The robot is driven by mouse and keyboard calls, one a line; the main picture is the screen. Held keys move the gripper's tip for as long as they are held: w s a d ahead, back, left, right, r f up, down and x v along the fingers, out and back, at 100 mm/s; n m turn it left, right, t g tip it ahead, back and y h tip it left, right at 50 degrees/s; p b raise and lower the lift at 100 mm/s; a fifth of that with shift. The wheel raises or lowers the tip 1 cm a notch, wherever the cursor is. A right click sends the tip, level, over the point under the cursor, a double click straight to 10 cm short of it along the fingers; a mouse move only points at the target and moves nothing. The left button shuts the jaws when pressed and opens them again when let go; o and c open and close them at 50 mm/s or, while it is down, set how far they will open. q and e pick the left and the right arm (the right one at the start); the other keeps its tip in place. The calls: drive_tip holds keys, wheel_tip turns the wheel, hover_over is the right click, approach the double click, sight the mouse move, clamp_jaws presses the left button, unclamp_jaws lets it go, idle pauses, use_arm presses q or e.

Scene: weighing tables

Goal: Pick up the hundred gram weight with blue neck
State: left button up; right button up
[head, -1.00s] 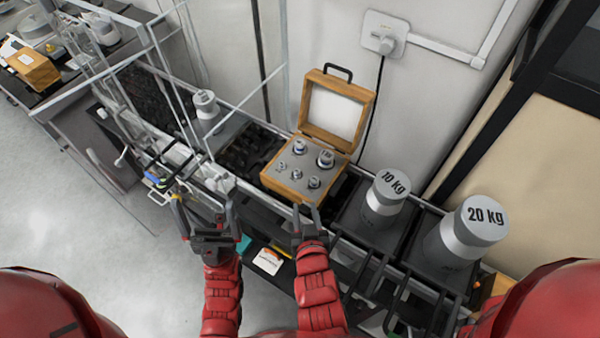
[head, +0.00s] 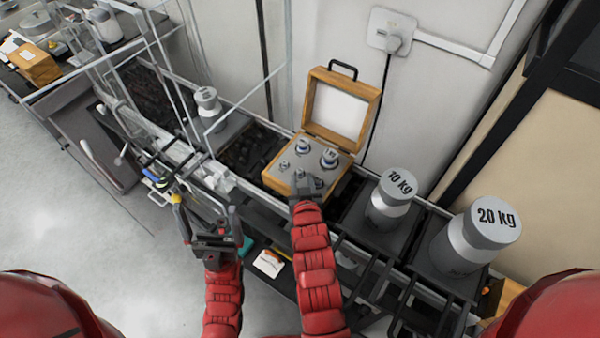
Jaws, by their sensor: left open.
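An open wooden box (head: 270,181) holds several small silver weights in a grey insert. The back left weight (head: 303,146) shows a bluish neck. The larger back right weight (head: 329,156) also has a dark bluish band; the gram marks are too small to read. A smaller weight (head: 284,166) sits at the left. My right gripper (head: 305,184) is over the box's front edge, close to the front weights and partly hiding them; its jaw state is unclear. My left gripper (head: 208,216) is open and empty, left of the box and in front of the bench.
The box lid (head: 340,110) stands open at the back. A 10 kg weight (head: 390,200) and a 20 kg weight (head: 474,240) stand to the right. Another silver weight (head: 208,103) and thin clear-panel frames are to the left. A wall socket (head: 393,38) is behind.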

sight(300, 171)
drive_tip(key=shift+x, duration=1.7)
clamp_jaws()
